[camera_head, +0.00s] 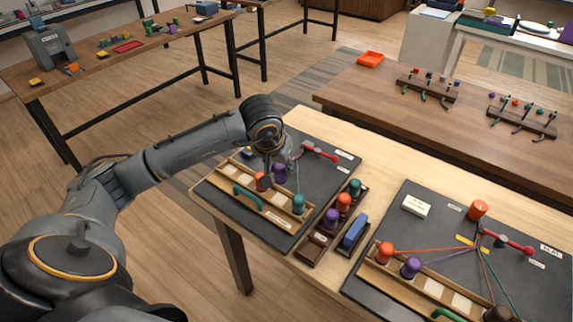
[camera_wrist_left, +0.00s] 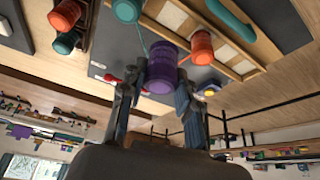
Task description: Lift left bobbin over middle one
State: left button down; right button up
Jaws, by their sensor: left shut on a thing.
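My left gripper (camera_head: 278,160) is over the left black mat (camera_head: 325,170). It is shut on a purple bobbin (camera_head: 280,173). The wrist view shows this purple bobbin (camera_wrist_left: 162,72) between the fingers, apparently clear of the wooden rack (camera_head: 265,212). An orange bobbin (camera_head: 262,182) stands at the left of the rack, close beside the purple one; it also shows in the wrist view (camera_wrist_left: 202,48). A teal bobbin (camera_head: 298,204) stands at the rack's right end. A thin cord runs up from the teal bobbin. My right gripper is not in view.
A red-handled tool (camera_head: 320,152) lies at the mat's far side. A dark tray (camera_head: 323,238) with several bobbins and a blue block (camera_head: 354,232) stands to the right. Another mat (camera_head: 420,200) holds a braid with orange and purple bobbins.

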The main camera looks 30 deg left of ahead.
aim_at(279, 182)
pick_arm(q)
jog(key=shift+a+f, duration=0.2)
jog(key=shift+f, duration=0.05)
jog(key=shift+a+f+b, duration=0.2)
jog(key=shift+f+b, duration=0.1)
jog(key=shift+f, duration=0.4)
jog(key=shift+d+f+b, duration=0.15)
jog(key=shift+f+b, duration=0.4)
jog(key=shift+f, duration=0.1)
jog(key=shift+f+b, duration=0.35)
jog(key=shift+f, duration=0.3)
jog(key=shift+f+b, duration=0.4)
jog(key=shift+f, duration=0.25)
jog(key=shift+f+b, duration=0.35)
jog(key=shift+b, duration=0.15)
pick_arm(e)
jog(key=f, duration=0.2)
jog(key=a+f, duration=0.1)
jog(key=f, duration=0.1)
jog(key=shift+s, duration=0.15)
